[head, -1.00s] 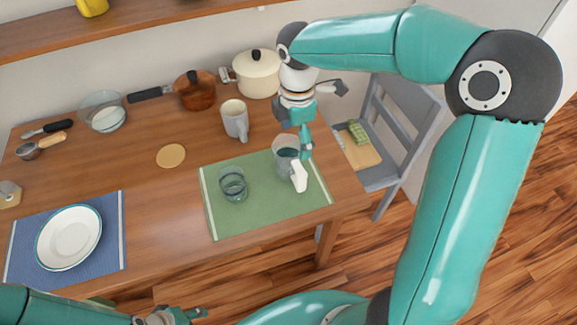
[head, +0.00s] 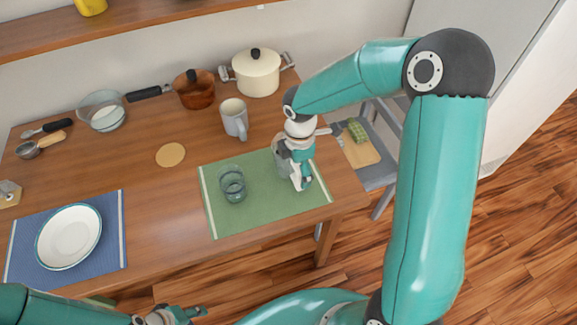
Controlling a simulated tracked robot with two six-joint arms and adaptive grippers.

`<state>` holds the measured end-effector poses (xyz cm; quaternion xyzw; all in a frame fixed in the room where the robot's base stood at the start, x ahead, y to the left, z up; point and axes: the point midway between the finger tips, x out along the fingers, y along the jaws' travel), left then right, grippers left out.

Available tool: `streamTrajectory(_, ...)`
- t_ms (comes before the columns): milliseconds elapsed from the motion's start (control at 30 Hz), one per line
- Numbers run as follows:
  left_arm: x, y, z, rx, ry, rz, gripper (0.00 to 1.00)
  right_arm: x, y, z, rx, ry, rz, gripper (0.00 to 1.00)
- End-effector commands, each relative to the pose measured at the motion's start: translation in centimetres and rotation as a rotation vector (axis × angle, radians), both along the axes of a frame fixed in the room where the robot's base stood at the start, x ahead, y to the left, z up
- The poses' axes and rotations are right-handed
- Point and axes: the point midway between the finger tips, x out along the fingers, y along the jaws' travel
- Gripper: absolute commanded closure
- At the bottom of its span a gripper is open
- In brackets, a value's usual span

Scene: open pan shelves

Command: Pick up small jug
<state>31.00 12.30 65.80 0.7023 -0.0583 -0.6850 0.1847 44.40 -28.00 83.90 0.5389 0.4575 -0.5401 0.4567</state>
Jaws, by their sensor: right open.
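The small jug (head: 281,162), greyish with a pale handle, stands upright on the right part of the green mat (head: 262,214). My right gripper (head: 299,181) is open and reaches down from above at the jug's handle side, covering much of the jug. I cannot tell whether its fingers touch the handle. My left gripper (head: 184,315) shows only partly at the bottom edge, away from the jug, and its jaws are unclear.
A glass (head: 232,184) stands left of the jug on the mat. A grey mug (head: 234,118) and a cream pot (head: 256,74) are behind. A plate (head: 69,237) lies on a blue mat at left. A chair (head: 378,171) is right of the table.

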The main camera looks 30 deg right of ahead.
Motion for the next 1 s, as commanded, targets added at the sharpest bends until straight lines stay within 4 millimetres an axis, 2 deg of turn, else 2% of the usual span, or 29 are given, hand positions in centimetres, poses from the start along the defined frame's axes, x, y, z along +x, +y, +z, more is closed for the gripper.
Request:
streamTrajectory(167,-0.01,0.0,0.0,0.0,0.0,0.0,0.6,0.01,-0.01,-0.03,0.0,-0.001,-0.001,0.14)
streamTrajectory(200,0.0,0.0,0.0,0.0,0.0,0.0,0.6,0.01,-0.01,-0.02,0.0,-0.001,-0.001,0.17)
streamTrajectory(700,0.0,0.0,0.0,0.0,0.0,0.0,0.6,0.0,0.01,0.0,0.0,0.0,-0.001,1.0)
streamTrajectory(1000,-0.01,0.0,0.01,0.0,0.0,0.0,0.6,0.06,0.01,0.13,0.0,-0.002,-0.001,1.0)
